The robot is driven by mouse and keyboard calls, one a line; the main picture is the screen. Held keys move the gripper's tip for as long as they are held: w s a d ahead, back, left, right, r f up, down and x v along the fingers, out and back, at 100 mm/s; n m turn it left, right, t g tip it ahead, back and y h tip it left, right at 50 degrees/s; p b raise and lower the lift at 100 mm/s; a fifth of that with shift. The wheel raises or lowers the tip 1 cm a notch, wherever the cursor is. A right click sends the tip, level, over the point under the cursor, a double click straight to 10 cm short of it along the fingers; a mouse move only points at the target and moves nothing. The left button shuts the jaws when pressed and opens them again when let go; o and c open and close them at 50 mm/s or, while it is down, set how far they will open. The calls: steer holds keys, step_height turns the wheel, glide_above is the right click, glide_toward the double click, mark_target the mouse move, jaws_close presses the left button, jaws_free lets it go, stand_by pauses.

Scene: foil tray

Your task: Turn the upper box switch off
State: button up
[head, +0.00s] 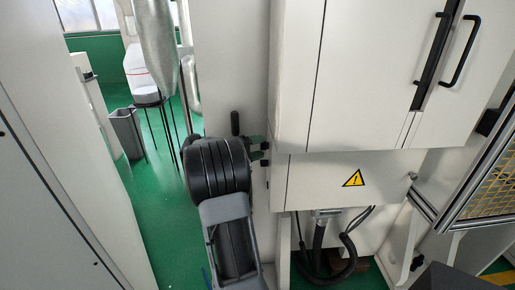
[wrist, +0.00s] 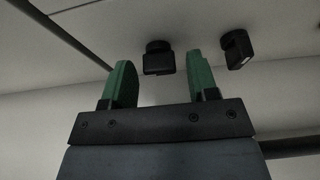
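Two small black switches sit on the side of the white box. The upper switch (head: 265,146) and the lower switch (head: 265,162) are small in the head view. My gripper (head: 257,148) faces them with its green fingers open. In the wrist view my gripper (wrist: 158,85) has one switch, seemingly the upper one (wrist: 158,58), in line with the gap between its fingers. A gap shows on both sides of that switch. The other switch (wrist: 236,48) is outside the right finger. I cannot tell the switches' settings clearly.
The white box (head: 320,180) bears a yellow warning sign (head: 354,178), under a cabinet with black handles (head: 460,50). Black cables (head: 345,255) hang below. Green floor (head: 150,195) is free to the left, with a grey bin (head: 127,132) and a stool farther back.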

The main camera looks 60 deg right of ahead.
steer(key=shift+o, duration=0.3)
steer(key=shift+w+a, duration=0.1)
steer(key=shift+a, duration=0.05)
steer(key=b+v, duration=0.1)
steer(key=v, duration=1.2)
steer(key=shift+a, duration=0.25)
steer(key=shift+w, duration=0.1)
